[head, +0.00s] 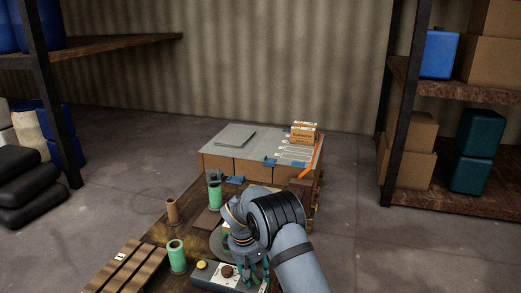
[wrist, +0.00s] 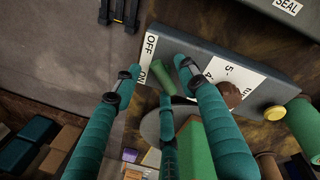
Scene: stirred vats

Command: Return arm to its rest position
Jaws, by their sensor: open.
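My grey arm reaches in from the lower right in the head view, bent over the workbench. The panel also shows in the head view (head: 213,280), with a yellow button (head: 201,265) and a brown knob (head: 227,271). In the head view the gripper is by the panel's right end, partly hidden by the arm. Whether it touches the panel cannot be told.
Green cylinders (head: 177,255) and a brown one (head: 172,210) stand on the bench left of my arm. A grey-topped box unit (head: 213,139) with a small carton (head: 304,132) is behind.

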